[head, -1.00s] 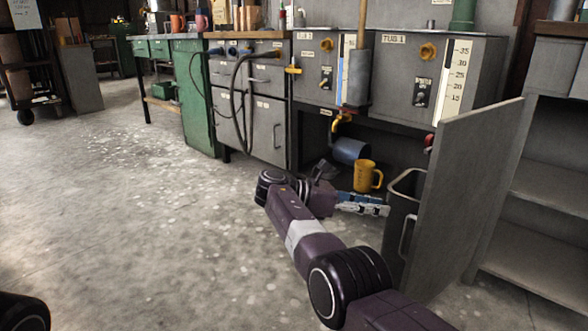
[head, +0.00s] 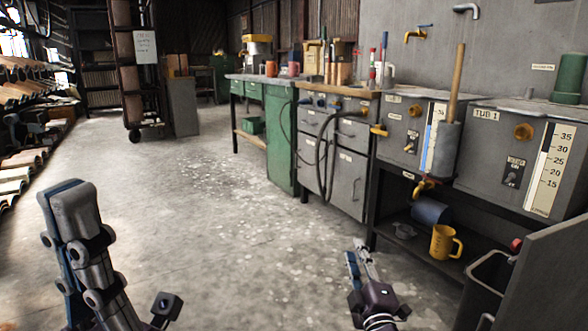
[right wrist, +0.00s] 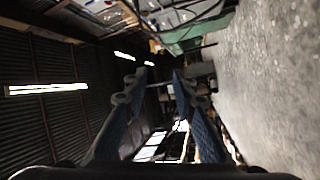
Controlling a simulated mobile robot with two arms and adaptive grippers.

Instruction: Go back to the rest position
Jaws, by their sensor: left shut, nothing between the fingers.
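My left gripper (head: 68,195) stands at the lower left of the head view, fingers up and together, with nothing between them. My right gripper (head: 359,257) is low in the middle of the head view, over the floor in front of the cabinets. In the right wrist view its two fingers (right wrist: 159,85) stand apart with an empty gap between them. A yellow mug (head: 445,242) stands upright on the low shelf under the tubs, apart from my right gripper. A blue cylinder (head: 430,211) lies behind the mug.
A grey door panel (head: 550,275) and a dark bin (head: 487,284) stand at the lower right. Grey drawer cabinets (head: 350,180) and a green bench (head: 281,150) line the right side. The concrete floor (head: 200,200) at centre and left is clear.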

